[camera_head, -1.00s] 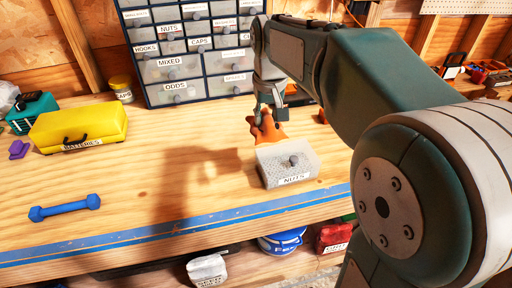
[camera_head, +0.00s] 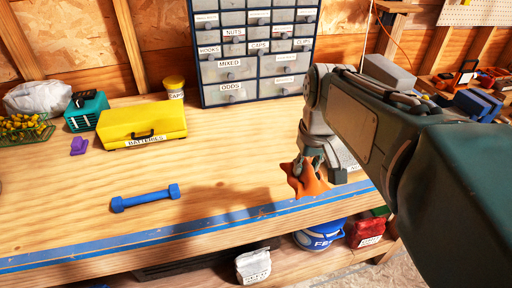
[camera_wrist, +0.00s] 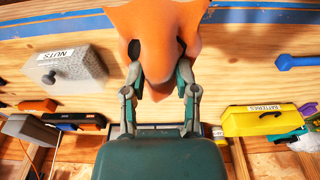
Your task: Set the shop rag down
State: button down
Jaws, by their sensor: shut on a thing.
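The shop rag (camera_head: 304,181) is an orange, crumpled cloth. My gripper (camera_head: 312,163) is shut on it and holds it near the front part of the wooden workbench (camera_head: 100,185). In the wrist view the rag (camera_wrist: 160,35) hangs bunched between the two fingers of my gripper (camera_wrist: 160,85). The head view does not let me tell whether the rag's lower edge touches the bench. My arm hides part of the bench on the right.
A grey NUTS drawer (camera_wrist: 65,68) lies on the bench beside the rag. A blue dumbbell (camera_head: 146,198) and yellow BATTERIES case (camera_head: 142,125) are to the left. The drawer cabinet (camera_head: 255,50) stands behind. Bare bench lies between dumbbell and rag. Blue tape (camera_head: 130,242) runs along the front edge.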

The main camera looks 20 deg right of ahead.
jog(key=w+a+f, duration=0.2)
jog(key=w+f, duration=0.2)
jog(key=w, duration=0.3)
send_over(261, 179)
jog(key=s, duration=0.2)
jog(key=f, duration=0.4)
jog(key=shift+w+a+f, duration=0.25)
jog(key=shift+f, duration=0.05)
jog(key=shift+w+d+f, duration=0.25)
jog(key=shift+w+f, duration=0.1)
jog(key=shift+f, duration=0.2)
jog(key=f, duration=0.2)
jog(key=shift+w+d+f, duration=0.15)
jog(key=shift+w+f, duration=0.05)
jog(key=shift+f, duration=0.45)
jog(key=shift+a+f, duration=0.15)
jog(key=shift+a, duration=0.3)
jog(key=shift+c, duration=2.4)
grip_release()
jog(key=shift+o, duration=0.5)
jog(key=shift+d, duration=0.3)
